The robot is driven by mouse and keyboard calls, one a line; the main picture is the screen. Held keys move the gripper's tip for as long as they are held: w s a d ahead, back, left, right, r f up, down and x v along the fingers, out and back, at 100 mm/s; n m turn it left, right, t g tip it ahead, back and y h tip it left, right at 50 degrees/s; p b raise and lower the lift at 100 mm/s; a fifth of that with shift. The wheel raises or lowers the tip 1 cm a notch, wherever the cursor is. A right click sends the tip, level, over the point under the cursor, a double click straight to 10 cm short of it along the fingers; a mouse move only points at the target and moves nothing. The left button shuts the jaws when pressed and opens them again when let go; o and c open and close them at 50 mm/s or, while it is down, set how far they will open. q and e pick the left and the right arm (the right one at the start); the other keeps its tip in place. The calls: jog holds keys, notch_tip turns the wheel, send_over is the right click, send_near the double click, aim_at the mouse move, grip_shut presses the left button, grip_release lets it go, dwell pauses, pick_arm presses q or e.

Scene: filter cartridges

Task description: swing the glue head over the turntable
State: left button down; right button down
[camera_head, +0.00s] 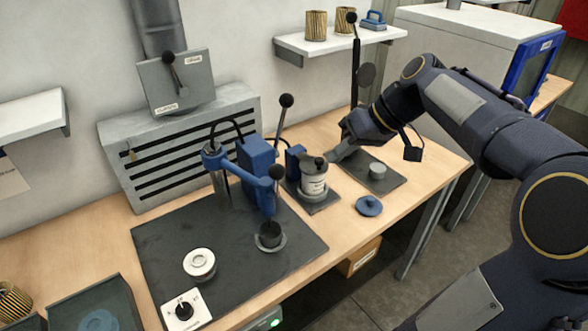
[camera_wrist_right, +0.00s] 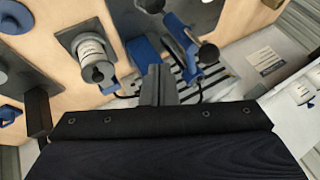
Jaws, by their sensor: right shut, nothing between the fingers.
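My right gripper (camera_head: 335,155) is shut and empty, behind and right of the labelled can, apart from the glue head. Its fingers (camera_wrist_right: 158,86) also show in the right wrist view. My left gripper is out of view.
A knob box (camera_head: 185,309) sits at the front. A blue lid (camera_head: 369,206) lies right. A slotted hood (camera_head: 180,145) stands behind.

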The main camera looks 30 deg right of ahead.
jog(key=w+a+f+p, duration=0.2)
jog(key=w+a+f, duration=0.2)
jog(key=a+f, duration=0.3)
jog(key=shift+w+a+f, duration=0.35)
jog(key=shift+a+f, duration=0.05)
jog(key=shift+a, duration=0.35)
